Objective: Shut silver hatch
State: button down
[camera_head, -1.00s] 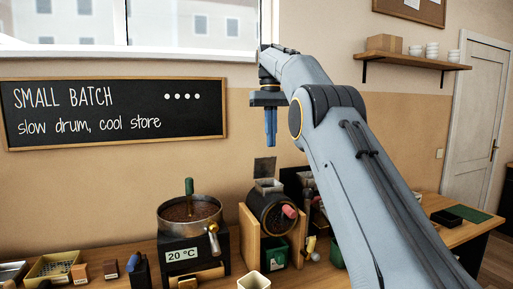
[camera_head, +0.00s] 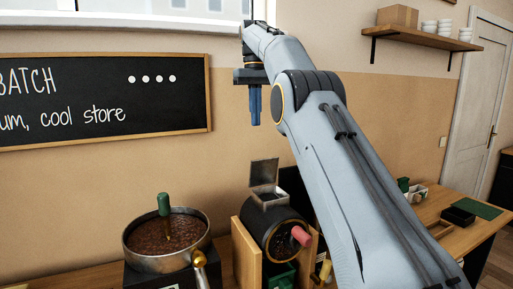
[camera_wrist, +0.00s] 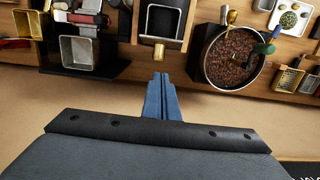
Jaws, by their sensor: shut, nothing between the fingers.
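The silver hatch (camera_head: 264,171) is a flat grey metal lid at the top of the dark drum roaster (camera_head: 277,226). It stands raised, nearly upright, behind a square opening (camera_head: 269,194). My gripper (camera_head: 254,122) has slim blue fingers pointing down. It hangs above the hatch in the picture, apart from it, closed and empty. In the wrist view the closed fingers (camera_wrist: 160,78) show at centre, with a dark-framed machine top and a brass knob (camera_wrist: 158,50) beyond them. I cannot tell the hatch clearly there.
A round pan of brown beans (camera_head: 167,238) with a green-handled stirrer stands left of the roaster. A wooden side panel (camera_head: 245,250) flanks the roaster. In the wrist view, a square metal hopper (camera_wrist: 79,50) sits left. The wall with a chalkboard (camera_head: 110,100) is behind.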

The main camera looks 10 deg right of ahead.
jog(key=p, duration=0.2)
send_near(262, 165)
jog(key=w+f, duration=0.2)
jog(key=f, duration=0.1)
jog(key=w+f, duration=0.1)
jog(key=f, duration=0.1)
jog(key=shift+w+f, duration=0.1)
jog(key=shift+w, duration=0.05)
jog(key=shift+s+d+f+p, duration=0.1)
jog(key=shift+s+f+p, duration=0.25)
jog(key=shift+s+p, duration=0.35)
jog(key=shift+s, duration=0.1)
jog(key=shift+s+b, duration=0.1)
jog(key=shift+b, duration=0.35)
jog(key=shift+s+d+t+b, duration=0.1)
jog(key=shift+s+t+b, duration=0.1)
jog(key=shift+t+b, duration=0.35)
jog(key=shift+s+d+t+y+b, duration=0.1)
jog(key=shift+s+t+y+b, duration=0.2)
jog(key=shift+t+b, duration=0.3)
